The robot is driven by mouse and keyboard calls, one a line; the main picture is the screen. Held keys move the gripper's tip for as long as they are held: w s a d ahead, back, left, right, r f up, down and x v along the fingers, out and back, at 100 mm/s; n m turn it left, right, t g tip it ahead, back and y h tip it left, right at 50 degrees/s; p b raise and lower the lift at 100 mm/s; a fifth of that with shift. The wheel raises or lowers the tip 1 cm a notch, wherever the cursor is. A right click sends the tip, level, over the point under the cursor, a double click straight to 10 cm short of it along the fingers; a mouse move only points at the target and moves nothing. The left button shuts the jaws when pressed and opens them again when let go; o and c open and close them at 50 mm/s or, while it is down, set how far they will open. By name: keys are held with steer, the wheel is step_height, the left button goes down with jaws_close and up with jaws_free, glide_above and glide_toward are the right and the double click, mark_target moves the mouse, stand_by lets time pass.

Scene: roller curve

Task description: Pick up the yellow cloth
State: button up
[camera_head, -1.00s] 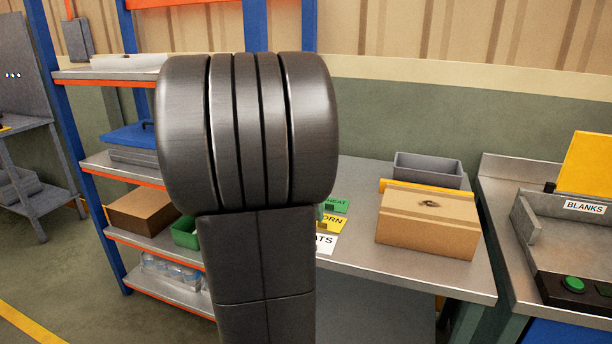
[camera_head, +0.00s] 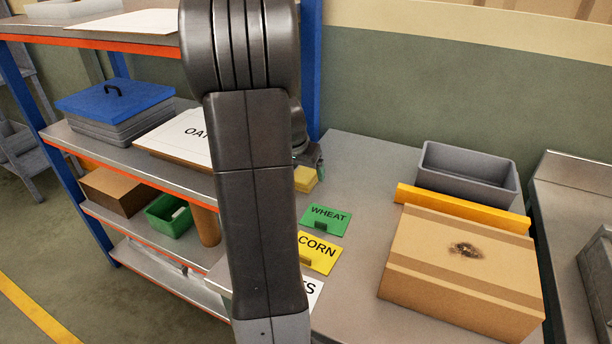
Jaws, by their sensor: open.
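A small folded yellow piece, likely the yellow cloth (camera_head: 305,180), lies on the grey metal table (camera_head: 365,160) near its back left. Its left part is hidden behind my dark arm. My gripper (camera_head: 314,165) shows only partly, just beyond the arm, above and close to the yellow piece. Its fingers are small and half hidden. I cannot tell whether they touch the cloth.
A cardboard box (camera_head: 460,270), a yellow bar (camera_head: 463,209) and a grey bin (camera_head: 467,175) occupy the right. A shelf rack (camera_head: 97,148) stands left.

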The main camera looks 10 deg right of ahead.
mark_target(305, 175)
steer(key=shift+x, duration=1.05)
steer(key=c, duration=1.1)
step_height(305, 175, up, 10)
steer(key=shift+r, duration=0.1)
steer(key=o, duration=0.4)
steer(key=c, duration=0.3)
steer(key=shift+s+d, duration=0.1)
